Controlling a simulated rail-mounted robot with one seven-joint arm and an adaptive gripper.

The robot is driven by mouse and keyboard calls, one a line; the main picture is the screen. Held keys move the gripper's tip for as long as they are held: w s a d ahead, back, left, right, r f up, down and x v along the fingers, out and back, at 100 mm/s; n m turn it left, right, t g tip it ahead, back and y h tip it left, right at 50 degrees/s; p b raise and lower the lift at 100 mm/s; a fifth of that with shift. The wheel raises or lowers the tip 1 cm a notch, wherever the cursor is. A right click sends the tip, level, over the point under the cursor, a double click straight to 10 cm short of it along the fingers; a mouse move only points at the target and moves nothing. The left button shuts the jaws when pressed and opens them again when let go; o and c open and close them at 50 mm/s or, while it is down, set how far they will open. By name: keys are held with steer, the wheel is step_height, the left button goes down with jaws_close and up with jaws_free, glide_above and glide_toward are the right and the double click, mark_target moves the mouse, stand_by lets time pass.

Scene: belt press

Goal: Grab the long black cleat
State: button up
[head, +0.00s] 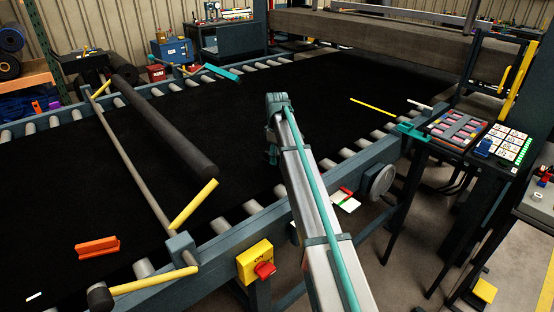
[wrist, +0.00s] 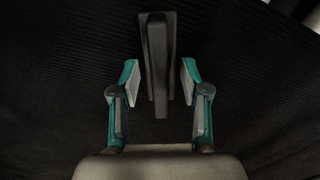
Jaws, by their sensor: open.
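The long black cleat (wrist: 157,52) shows in the wrist view as a narrow dark bar with a wider base, lying on the black ribbed belt. My gripper (wrist: 159,72) is open, with one teal-and-grey finger on each side of the cleat's near part. Gaps show between the fingers and the cleat, so they appear not to touch it. In the head view my gripper (head: 271,153) is low over the black belt (head: 345,85), at the end of my arm. I cannot make out the cleat there against the black belt.
A dark roller (head: 165,125) and a grey bar (head: 130,155) cross the belt at the left. An orange block (head: 97,247) lies on the belt front left. A yellow rod (head: 373,106) lies at the right. The blue side rail (head: 245,222) edges the belt.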

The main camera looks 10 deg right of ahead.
jaws_close()
steer(key=shift+r, duration=0.1)
stand_by(0.3)
steer(key=shift+r, duration=0.5)
step_height(320, 180, up, 2)
steer(key=shift+w+b, duration=0.1)
steer(key=shift+b, duration=0.45)
steer(key=s+a+r+b, duration=0.4)
steer(key=s+r, duration=0.6)
steer(key=s, duration=0.3)
steer(key=shift+s+a+b, duration=0.15)
steer(key=shift+s+b, duration=0.1)
steer(key=shift+b, duration=0.05)
